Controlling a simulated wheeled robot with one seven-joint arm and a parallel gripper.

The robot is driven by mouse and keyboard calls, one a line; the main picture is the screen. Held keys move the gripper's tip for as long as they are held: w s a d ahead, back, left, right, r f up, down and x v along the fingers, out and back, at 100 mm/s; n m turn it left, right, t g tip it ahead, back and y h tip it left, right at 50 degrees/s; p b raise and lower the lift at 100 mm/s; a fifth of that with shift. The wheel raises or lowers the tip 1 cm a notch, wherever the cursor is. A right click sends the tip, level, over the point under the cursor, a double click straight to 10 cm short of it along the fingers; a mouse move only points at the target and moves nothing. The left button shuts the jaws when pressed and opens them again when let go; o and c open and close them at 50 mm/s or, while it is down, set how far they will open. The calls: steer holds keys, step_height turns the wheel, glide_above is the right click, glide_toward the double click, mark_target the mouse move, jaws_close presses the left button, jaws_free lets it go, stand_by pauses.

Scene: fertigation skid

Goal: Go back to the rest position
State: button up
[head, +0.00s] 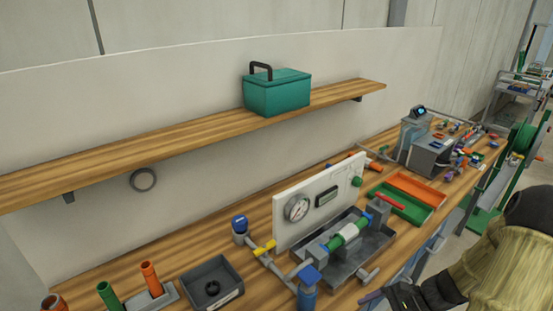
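My gripper (388,299) shows at the bottom right of the head view, at the end of my arm in its khaki cover. It is dark and partly cut off by the lower picture edge, in front of the wooden bench (262,215). Its fingers are small and partly out of the picture, so I cannot tell whether they are open or shut. I see no object clearly held in it.
A panel with a round gauge (297,208) stands on the bench behind a grey tray (374,246) with a green-and-white pipe fitting. Blue-capped valves, orange (414,187) and green (401,208) trays and a black bin (212,284) are nearby. A teal box (277,94) sits on the shelf.

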steer(key=s+a+r+n+t+h, duration=0.2)
steer(key=a+r+n+h, duration=0.7)
steer(key=r+n, duration=0.3)
steer(key=a+n, duration=0.1)
steer(key=n, duration=0.2)
steer(key=shift+n+h, duration=0.3)
steer(key=shift+r, duration=0.1)
stand_by(0.3)
